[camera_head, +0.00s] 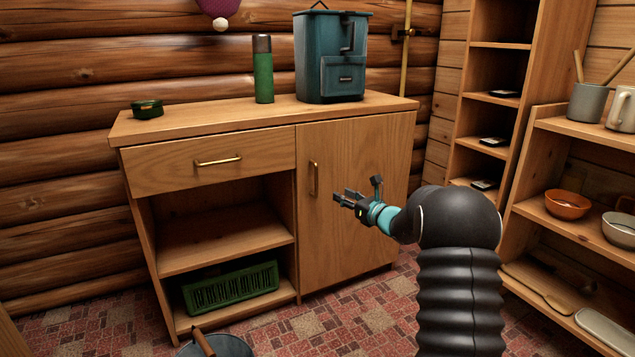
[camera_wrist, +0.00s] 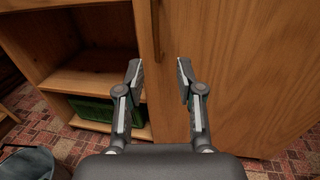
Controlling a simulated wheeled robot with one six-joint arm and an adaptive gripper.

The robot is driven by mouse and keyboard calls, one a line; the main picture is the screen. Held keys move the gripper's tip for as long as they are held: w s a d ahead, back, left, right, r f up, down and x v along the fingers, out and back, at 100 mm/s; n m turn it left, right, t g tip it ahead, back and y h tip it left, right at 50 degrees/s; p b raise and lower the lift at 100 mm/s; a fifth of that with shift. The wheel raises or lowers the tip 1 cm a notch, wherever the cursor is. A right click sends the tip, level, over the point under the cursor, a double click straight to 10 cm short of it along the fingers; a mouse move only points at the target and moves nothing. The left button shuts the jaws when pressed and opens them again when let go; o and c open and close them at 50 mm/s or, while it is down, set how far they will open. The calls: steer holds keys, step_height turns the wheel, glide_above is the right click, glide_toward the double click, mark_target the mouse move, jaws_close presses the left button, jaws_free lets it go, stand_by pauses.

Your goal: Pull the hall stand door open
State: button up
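The hall stand (camera_head: 210,130) is a wooden cabinet against the log wall, with a drawer at the upper left and open shelves below it. Its door (camera_head: 352,210) on the right side is closed. A vertical brass handle (camera_head: 313,179) sits near the door's left edge. In the wrist view the handle (camera_wrist: 155,38) runs down the door (camera_wrist: 230,70), ahead of and between my fingertips. My gripper (camera_head: 348,198) is in front of the door, a little right of and below the handle. In the wrist view my gripper (camera_wrist: 160,72) is open and empty, its fingers apart.
A green flask (camera_head: 263,70), a teal box (camera_head: 331,57) and a small green tin (camera_head: 147,109) stand on top. A green crate (camera_head: 230,287) lies on the bottom shelf. A bucket (camera_head: 216,345) stands on the floor in front. Shelves (camera_head: 580,130) with bowls line the right side.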

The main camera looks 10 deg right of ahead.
glide_above(317, 197)
steer(key=shift+w, duration=0.35)
stand_by(0.3)
jaws_close()
